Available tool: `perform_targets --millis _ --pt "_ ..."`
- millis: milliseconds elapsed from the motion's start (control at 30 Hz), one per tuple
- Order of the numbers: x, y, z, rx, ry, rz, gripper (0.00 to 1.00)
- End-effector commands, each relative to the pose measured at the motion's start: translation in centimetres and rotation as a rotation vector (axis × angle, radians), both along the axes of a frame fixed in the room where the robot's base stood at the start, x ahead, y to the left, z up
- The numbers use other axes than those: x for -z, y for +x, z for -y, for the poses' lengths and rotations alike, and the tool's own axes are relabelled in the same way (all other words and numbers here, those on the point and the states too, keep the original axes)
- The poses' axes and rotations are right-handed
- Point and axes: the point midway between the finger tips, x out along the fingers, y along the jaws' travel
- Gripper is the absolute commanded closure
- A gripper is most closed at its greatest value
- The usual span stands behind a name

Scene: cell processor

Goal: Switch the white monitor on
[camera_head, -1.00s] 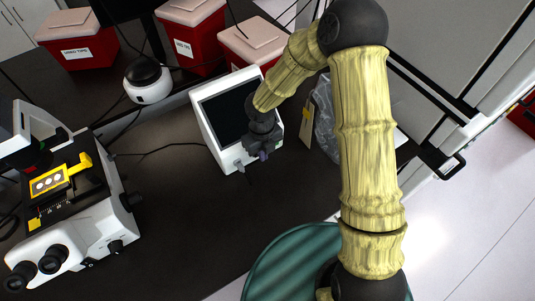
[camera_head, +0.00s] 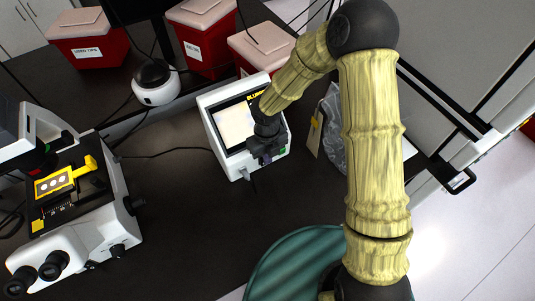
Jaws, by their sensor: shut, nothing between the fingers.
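The white monitor (camera_head: 213,111) stands on the dark bench in the middle of the view. Its screen (camera_head: 233,125) is lit, pale with a dark band and yellow lettering along the top. My gripper (camera_head: 268,160) is shut and empty at the monitor's lower front edge, in front of the lower right of the screen. A small green patch (camera_head: 283,151) shows on the front just right of the gripper. My arm and gripper hide the right part of the screen. I cannot tell whether the fingertips touch the monitor.
A white microscope (camera_head: 85,225) with a yellow slide holder stands at the left. Several red bins (camera_head: 80,45) and a round white device (camera_head: 155,85) stand behind. A clear plastic bag (camera_head: 334,130) lies right of the monitor. The bench in front of the monitor (camera_head: 190,220) is clear.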

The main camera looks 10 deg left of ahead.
Motion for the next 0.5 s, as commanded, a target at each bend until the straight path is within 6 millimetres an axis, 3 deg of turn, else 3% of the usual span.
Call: perform_targets --millis 500 --pt "-1.7 0.0 -0.3 -0.007 0.000 0.004 1.00"
